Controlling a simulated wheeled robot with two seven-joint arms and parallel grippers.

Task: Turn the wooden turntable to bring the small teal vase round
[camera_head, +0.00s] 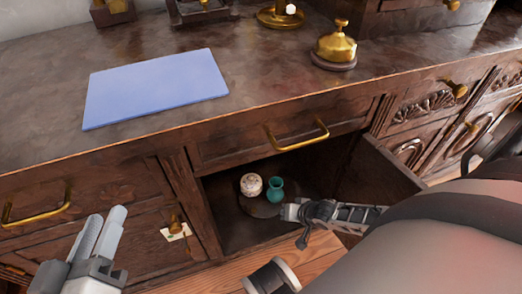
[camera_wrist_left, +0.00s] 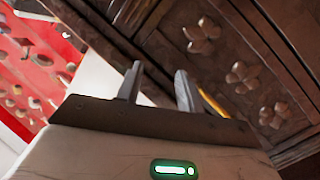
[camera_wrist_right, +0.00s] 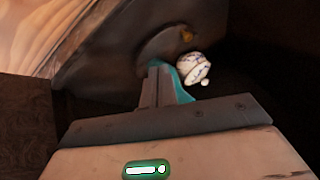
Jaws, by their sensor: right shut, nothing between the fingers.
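The small teal vase (camera_head: 276,189) stands in the open cabinet under the counter, on the round dark wooden turntable (camera_head: 258,209). A white patterned pot (camera_head: 251,185) stands to its left on the turntable. My right gripper (camera_head: 288,211) is shut and empty, at the right front of the turntable, close to the vase. In the right wrist view its fingers (camera_wrist_right: 155,84) partly cover the teal vase (camera_wrist_right: 183,88); whether they touch it or the turntable I cannot tell. My left gripper (camera_head: 104,232) is outside, before the closed left cabinet door; its fingers (camera_wrist_left: 158,88) stand apart, empty.
The cabinet's open door (camera_head: 378,172) stands at the right of the opening. A drawer with a brass handle (camera_head: 297,136) is above it. A blue mat (camera_head: 157,88) and a brass bell (camera_head: 337,46) are on the counter. The wooden floor (camera_head: 310,258) shows below.

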